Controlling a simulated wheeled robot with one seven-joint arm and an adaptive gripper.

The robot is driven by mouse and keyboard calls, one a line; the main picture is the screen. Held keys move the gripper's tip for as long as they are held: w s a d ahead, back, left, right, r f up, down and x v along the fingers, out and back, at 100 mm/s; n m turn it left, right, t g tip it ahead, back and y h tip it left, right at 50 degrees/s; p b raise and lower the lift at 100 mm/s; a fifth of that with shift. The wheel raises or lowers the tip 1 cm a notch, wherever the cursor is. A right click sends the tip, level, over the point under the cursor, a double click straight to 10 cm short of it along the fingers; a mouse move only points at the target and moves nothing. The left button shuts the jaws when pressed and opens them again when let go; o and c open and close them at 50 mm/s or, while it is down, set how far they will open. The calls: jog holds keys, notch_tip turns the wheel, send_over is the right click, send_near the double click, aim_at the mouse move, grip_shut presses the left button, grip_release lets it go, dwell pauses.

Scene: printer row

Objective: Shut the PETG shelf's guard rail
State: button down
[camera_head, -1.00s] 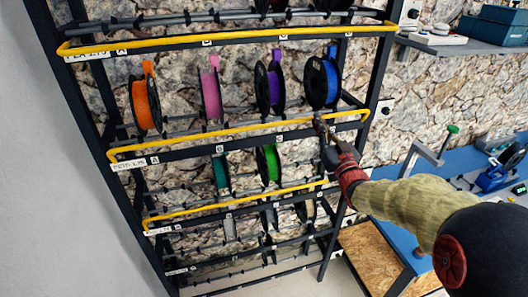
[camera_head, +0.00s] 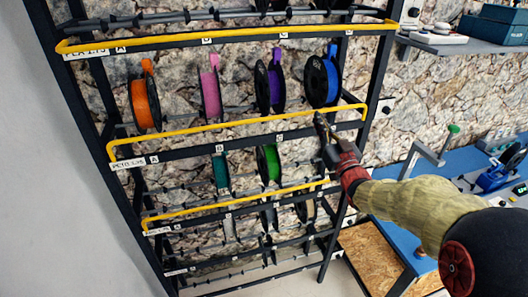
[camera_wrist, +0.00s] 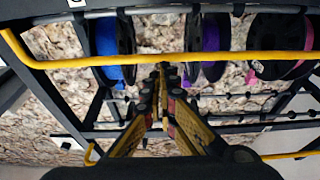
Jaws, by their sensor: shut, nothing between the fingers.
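The PETG shelf (camera_head: 240,144) is the black rack level with a "PETG 1.75" label (camera_head: 127,164) at its left front. Its yellow guard rail (camera_head: 215,128) runs across the front, a little above the black shelf bar. My gripper (camera_head: 319,117) is shut and empty at the right part of this rail, its tips at or very close to the bar. In the wrist view the rail (camera_wrist: 215,59) crosses just beyond the fingertips (camera_wrist: 163,72); contact is not certain. Orange (camera_head: 145,104), pink (camera_head: 211,95), purple (camera_head: 276,85) and blue (camera_head: 330,80) spools hang behind and above the rail.
Another yellow rail (camera_head: 230,38) crosses the level above, and one (camera_head: 235,203) the level below, where teal and green spools hang. A blue workbench (camera_head: 480,150) with tools stands at right, below a grey wall shelf (camera_head: 470,50). A plain wall is at left.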

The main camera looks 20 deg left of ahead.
jog(key=s+d+b, duration=0.2)
jog(key=s+d, duration=0.2)
jog(key=s, duration=0.2)
jog(key=shift+s+b, duration=0.3)
dwell(0.3)
